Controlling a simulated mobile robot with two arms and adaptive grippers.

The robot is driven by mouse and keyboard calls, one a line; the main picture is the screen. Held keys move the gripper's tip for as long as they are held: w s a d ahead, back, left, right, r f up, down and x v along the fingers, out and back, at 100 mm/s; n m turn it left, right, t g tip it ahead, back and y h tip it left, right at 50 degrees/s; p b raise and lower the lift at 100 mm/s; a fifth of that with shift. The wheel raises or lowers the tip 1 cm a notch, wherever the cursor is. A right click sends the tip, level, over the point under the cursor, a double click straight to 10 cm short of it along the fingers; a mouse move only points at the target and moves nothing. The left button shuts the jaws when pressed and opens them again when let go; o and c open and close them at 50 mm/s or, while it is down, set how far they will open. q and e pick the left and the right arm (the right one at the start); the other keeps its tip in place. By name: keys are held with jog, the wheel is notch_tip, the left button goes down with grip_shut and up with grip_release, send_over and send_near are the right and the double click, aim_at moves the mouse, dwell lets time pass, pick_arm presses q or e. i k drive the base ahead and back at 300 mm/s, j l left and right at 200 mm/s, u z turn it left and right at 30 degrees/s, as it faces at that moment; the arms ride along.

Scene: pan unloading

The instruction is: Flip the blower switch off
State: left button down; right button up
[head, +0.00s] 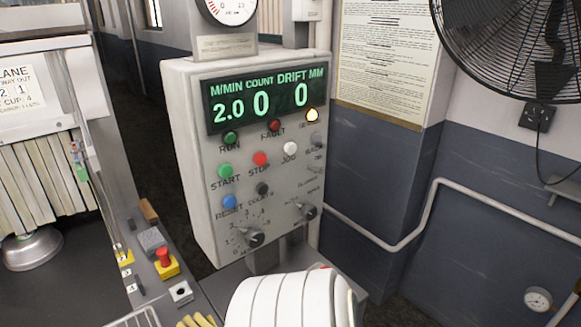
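A grey control box (262,150) stands in the middle of the head view, its front tilted towards me. It has a green lit display (262,97), several coloured buttons, a lit yellowish lamp (312,115), and small controls with labels down its right side. Two dark rotary knobs sit low on it, a left knob (255,238) and a right knob (309,211). The labels at the right are too small to read surely, so I cannot tell which control is the blower switch or how it is set.
A red stop button (164,257) on a yellow base is at the lower left. A black fan (515,45) is on the right wall, with a white pipe (425,215) below it.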

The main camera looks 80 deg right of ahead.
aim_at(321, 171)
jog(key=z, duration=2.5)
